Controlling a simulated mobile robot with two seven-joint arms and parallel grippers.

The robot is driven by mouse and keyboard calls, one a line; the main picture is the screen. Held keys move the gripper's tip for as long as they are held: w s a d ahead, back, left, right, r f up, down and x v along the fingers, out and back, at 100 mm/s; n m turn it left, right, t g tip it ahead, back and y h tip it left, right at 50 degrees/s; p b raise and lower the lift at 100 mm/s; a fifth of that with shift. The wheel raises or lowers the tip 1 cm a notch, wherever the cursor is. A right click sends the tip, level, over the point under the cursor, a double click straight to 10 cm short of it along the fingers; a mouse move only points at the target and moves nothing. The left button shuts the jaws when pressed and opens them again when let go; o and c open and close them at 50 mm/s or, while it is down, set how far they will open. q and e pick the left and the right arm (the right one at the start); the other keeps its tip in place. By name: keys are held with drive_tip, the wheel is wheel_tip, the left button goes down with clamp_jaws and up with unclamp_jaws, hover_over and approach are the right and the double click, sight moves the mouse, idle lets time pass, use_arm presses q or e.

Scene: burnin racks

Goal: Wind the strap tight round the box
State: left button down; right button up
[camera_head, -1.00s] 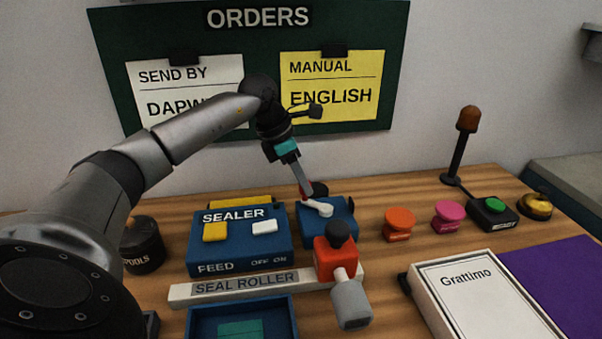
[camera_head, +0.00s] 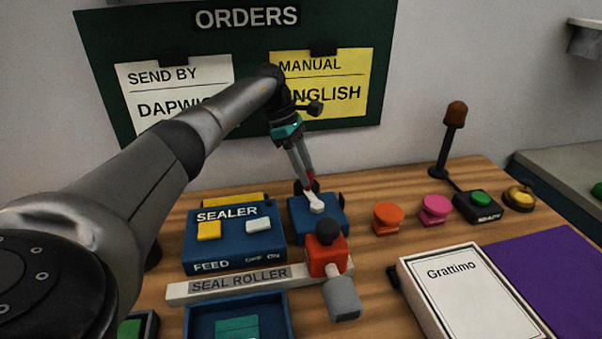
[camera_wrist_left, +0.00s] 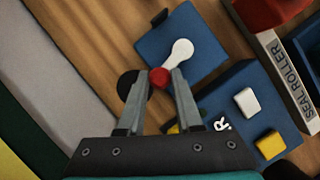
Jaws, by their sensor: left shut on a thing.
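The white box labelled Grattimo (camera_head: 468,285) lies flat at the right front. A blue winder block (camera_head: 325,228) with a white crank (camera_head: 316,205) stands at the back middle of the table. In the left wrist view the crank (camera_wrist_left: 178,52) ends in a red knob (camera_wrist_left: 159,77). My left gripper (camera_head: 309,186) is shut on this red knob, which sits between its fingertips (camera_wrist_left: 160,76). A small black piece (camera_head: 393,277) sits at the box's left edge. I cannot make out a strap round the box. My right gripper is not in view.
The blue sealer (camera_head: 235,240) stands left of the winder, with the seal roller bar (camera_head: 235,285) and its red block (camera_head: 326,262) in front. Orange (camera_head: 388,218) and pink (camera_head: 435,209) knobs, a green button (camera_head: 478,197) and a lamp post (camera_head: 451,140) stand to the right.

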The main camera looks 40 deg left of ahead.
use_arm(q)
drive_tip(key=shift+w+d+m+b, duration=0.15)
drive_tip(key=shift+w+m+b, duration=0.3)
drive_tip(key=shift+m, duration=0.15)
drive_tip(key=shift+d+m+g+b, duration=0.1)
drive_tip(key=shift+m+g+b, duration=0.2)
drive_tip(key=shift+w+d+m+b, duration=0.15)
drive_tip(key=shift+w+m+b, duration=0.1)
drive_tip(key=shift+m+b, duration=0.35)
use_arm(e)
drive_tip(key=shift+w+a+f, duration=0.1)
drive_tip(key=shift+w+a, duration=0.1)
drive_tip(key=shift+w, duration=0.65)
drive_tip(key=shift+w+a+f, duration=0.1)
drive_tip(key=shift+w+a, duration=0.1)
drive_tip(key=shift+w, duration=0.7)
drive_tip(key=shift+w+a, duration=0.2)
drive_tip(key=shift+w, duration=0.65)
use_arm(q)
drive_tip(key=shift+r+g, duration=0.1)
drive_tip(key=shift+g, duration=0.2)
drive_tip(key=c, duration=0.7)
unclamp_jaws()
drive_tip(key=shift+o, duration=0.6)
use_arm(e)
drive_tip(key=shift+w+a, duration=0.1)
